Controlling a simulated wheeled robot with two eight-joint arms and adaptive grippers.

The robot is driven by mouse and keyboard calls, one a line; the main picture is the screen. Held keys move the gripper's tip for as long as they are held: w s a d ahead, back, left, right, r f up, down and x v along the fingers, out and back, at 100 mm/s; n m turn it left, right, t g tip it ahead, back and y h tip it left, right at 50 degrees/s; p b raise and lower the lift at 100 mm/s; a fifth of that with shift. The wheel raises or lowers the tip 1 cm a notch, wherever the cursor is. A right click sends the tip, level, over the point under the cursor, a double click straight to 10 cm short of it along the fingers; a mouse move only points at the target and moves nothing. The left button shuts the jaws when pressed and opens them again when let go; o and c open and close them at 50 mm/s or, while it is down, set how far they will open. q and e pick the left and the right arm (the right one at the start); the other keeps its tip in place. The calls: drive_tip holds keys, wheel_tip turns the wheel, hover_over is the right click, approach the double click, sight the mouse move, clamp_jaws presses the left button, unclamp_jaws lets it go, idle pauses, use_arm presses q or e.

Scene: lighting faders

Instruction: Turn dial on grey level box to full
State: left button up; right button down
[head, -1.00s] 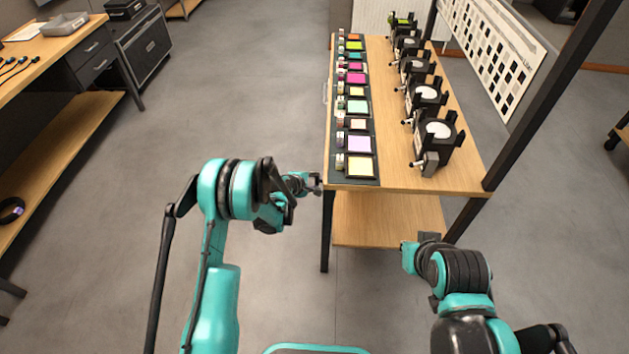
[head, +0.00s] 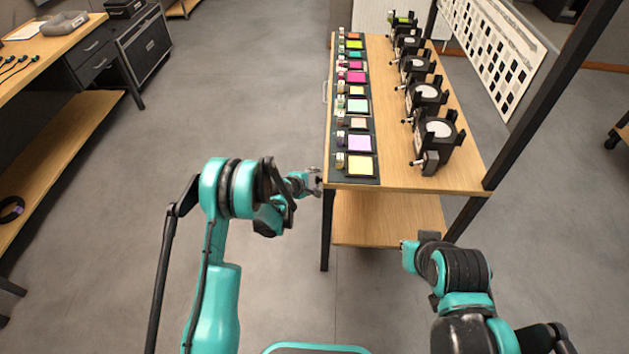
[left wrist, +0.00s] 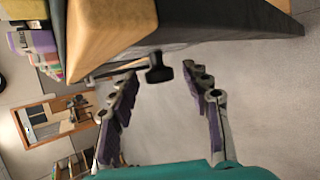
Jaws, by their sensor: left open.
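My left gripper (head: 314,182) is at the near left corner of the wooden table. In the left wrist view the gripper (left wrist: 160,78) is open, with its two fingers apart. A small black knob-like part (left wrist: 158,69) on a stem shows between the fingertips, just beneath the table edge; I cannot tell whether it is the dial. Neither finger is seen closed on it. No box in view can be surely told as the grey level box. My right arm is folded at the lower right, and its fingers do not show.
The wooden table (head: 400,178) carries a row of coloured pads (head: 360,143) on its left side and black stands with white discs (head: 438,129) on its right. A dark post (head: 535,110) stands at its right edge. The floor left of the table is clear.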

use_arm(q)
drive_tip(key=v, duration=1.2)
drive_tip(key=s+a+r+m+g+y, duration=0.1)
drive_tip(key=s+a+r+m, duration=0.1)
drive_tip(key=s+r+m, duration=0.4)
drive_tip(key=s+a+r+m+y, duration=0.1)
drive_tip(key=s+a+r+m, duration=0.1)
drive_tip(key=s+r, duration=0.65)
drive_tip(key=s+a+r+m+y, duration=0.1)
drive_tip(key=s+m, duration=0.3)
drive_tip(key=s, duration=0.4)
drive_tip(key=s+a+r+m+y, duration=0.2)
drive_tip(key=s+a+r+m, duration=0.1)
drive_tip(key=s, duration=0.5)
drive_tip(key=shift+r+m+g, duration=0.15)
drive_tip(key=shift+m+g, duration=0.25)
drive_tip(key=shift+m, duration=0.1)
